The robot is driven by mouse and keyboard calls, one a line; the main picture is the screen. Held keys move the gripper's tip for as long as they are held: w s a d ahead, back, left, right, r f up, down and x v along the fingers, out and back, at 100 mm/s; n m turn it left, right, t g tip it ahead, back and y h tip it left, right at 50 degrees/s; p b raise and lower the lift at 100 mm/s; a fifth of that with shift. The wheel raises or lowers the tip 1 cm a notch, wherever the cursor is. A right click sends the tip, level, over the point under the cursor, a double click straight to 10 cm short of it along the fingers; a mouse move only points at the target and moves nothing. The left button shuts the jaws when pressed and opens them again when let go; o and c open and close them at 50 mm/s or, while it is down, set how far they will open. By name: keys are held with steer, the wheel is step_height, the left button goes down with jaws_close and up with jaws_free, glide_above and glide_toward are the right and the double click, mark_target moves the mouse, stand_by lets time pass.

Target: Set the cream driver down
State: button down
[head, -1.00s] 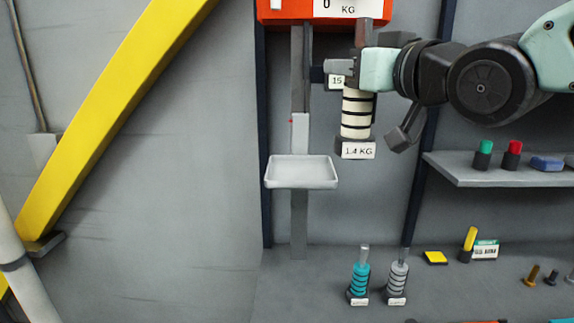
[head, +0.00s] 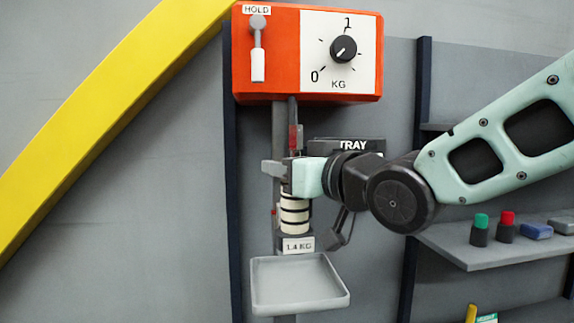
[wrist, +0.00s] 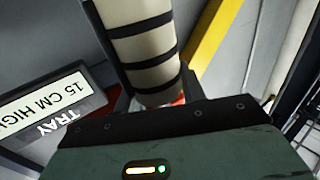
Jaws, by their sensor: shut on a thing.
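The cream driver (head: 294,212), a cream cylinder with black bands and a 1.4 KG label at its base, hangs upright in my gripper (head: 283,170). My gripper is shut on its upper end. The driver's base is just above or behind the back rim of a pale grey tray (head: 299,286); I cannot tell whether they touch. The tray looks empty. In the wrist view the banded driver (wrist: 138,45) stands between my fingers, and its far end is out of frame.
An orange scale box (head: 307,52) with a dial and a HOLD lever is above. A black TRAY sign (head: 347,145) is behind my wrist. A shelf (head: 480,248) at right holds a green-capped item (head: 480,230), a red-capped item (head: 506,226) and blue items. A yellow beam (head: 110,110) crosses the left.

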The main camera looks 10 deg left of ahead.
mark_target(289, 210)
steer(key=shift+f+p, duration=1.15)
steer(key=shift+f, duration=2.45)
steer(key=c, duration=0.8)
jaws_free()
steer(key=shift+s+f, duration=0.1)
steer(key=shift+f, duration=0.05)
steer(key=shift+c, duration=0.2)
steer(key=shift+d, duration=0.1)
steer(key=b+v, duration=0.5)
steer(key=v, duration=0.7)
